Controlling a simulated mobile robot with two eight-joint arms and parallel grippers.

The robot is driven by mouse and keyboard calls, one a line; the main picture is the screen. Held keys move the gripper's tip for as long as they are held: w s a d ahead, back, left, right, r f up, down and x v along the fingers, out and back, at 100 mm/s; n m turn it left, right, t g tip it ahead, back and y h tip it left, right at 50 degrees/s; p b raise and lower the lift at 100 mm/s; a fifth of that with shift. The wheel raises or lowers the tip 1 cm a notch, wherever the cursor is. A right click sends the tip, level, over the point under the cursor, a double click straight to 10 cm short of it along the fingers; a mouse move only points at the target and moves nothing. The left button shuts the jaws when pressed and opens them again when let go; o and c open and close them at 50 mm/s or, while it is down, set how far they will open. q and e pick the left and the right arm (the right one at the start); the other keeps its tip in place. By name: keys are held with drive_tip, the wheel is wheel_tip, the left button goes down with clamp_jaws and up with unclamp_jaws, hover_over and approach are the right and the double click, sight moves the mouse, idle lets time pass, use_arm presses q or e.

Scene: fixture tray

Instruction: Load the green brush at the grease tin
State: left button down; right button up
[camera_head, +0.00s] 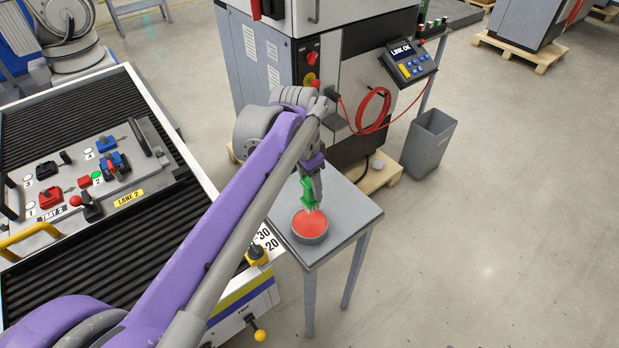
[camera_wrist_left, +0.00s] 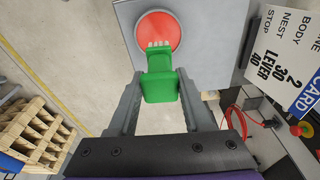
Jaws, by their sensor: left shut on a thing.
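The green brush (camera_head: 307,193) is held by my left gripper (camera_head: 313,176), its bristles pointing down. The grease tin (camera_head: 311,238) is a round grey tin filled with red grease, standing on a small grey table. The brush is over the tin's far part. In the left wrist view the fingers of my left gripper (camera_wrist_left: 159,82) are shut on the green brush (camera_wrist_left: 161,86), and its pale bristles overlap the red grease of the tin (camera_wrist_left: 158,24). I cannot tell whether the bristles touch the grease. My right gripper is not in view.
The small grey table (camera_head: 353,211) stands between the ribbed conveyor (camera_head: 110,270) and a machine cabinet (camera_head: 262,62). A fixture tray (camera_head: 134,208) with red, blue and black clamps lies on the conveyor. A grey bin (camera_head: 427,145) stands right of the cabinet.

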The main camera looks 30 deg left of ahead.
sight(310, 204)
use_arm(q)
drive_tip(key=shift+s+a+f, duration=0.1)
drive_tip(key=shift+s, duration=0.05)
drive_tip(key=shift+f+b, duration=0.55)
drive_tip(key=shift+f, duration=0.3)
wheel_tip(310, 204, down, 4)
drive_tip(key=shift+r+b, duration=0.25)
drive_tip(key=shift+b, duration=0.9)
drive_tip(key=shift+f+b, duration=0.3)
drive_tip(key=shift+f, duration=0.05)
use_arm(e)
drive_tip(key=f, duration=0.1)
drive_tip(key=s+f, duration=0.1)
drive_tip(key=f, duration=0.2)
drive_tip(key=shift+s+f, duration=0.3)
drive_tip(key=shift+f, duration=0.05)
use_arm(q)
drive_tip(key=shift+f, duration=0.5)
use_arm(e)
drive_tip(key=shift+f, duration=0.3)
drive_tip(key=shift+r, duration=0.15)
use_arm(q)
drive_tip(key=shift+r+p, duration=2.25)
drive_tip(key=shift+r, duration=1.25)
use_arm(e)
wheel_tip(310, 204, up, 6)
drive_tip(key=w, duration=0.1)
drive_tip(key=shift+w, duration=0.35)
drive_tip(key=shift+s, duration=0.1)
